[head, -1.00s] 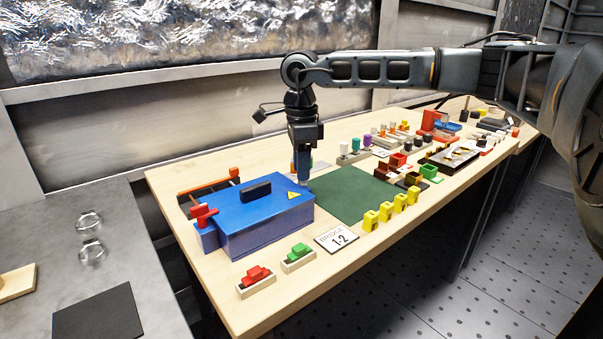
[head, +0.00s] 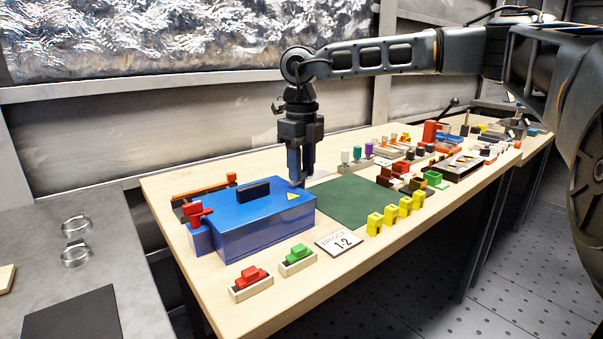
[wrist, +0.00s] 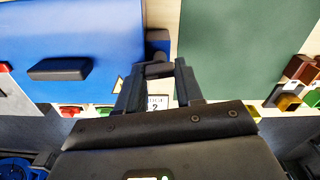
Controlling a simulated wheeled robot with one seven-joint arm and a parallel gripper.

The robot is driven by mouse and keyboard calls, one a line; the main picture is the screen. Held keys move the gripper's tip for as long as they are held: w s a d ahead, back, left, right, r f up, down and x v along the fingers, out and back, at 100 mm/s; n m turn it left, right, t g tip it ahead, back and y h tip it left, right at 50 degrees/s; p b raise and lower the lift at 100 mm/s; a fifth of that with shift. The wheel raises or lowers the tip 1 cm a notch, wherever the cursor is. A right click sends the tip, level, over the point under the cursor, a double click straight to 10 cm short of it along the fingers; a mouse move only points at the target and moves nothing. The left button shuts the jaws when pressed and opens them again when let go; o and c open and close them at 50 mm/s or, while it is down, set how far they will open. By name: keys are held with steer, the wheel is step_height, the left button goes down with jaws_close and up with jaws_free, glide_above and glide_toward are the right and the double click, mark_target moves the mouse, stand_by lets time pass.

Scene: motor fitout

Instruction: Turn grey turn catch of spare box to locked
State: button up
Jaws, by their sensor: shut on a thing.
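The blue spare box (head: 262,233) stands at the near left of the wooden bench, lid down, with a black handle (head: 253,190) on top. It also fills the left of the wrist view (wrist: 75,30). My gripper (head: 300,183) points down at the box's right end. In the wrist view its fingers (wrist: 160,73) are closed on the small dark grey turn catch (wrist: 158,69), beside a blue block (wrist: 157,42) on the box's side. In the head view the fingers hide most of the catch, and I cannot read its angle.
A red catch (head: 197,213) sits at the box's left end. A green mat (head: 350,203) lies right of the box. Red (head: 251,278) and green (head: 298,255) switches, a label card (head: 340,242) and yellow blocks (head: 390,215) line the front.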

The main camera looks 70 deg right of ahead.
steer(key=shift+m+b, duration=0.45)
steer(key=shift+m, duration=0.55)
steer(key=o, duration=1)
steer(key=shift+o, duration=0.2)
step_height(320, 180, up, 8)
steer(key=shift+f+p, duration=0.1)
steer(key=shift+p, duration=0.25)
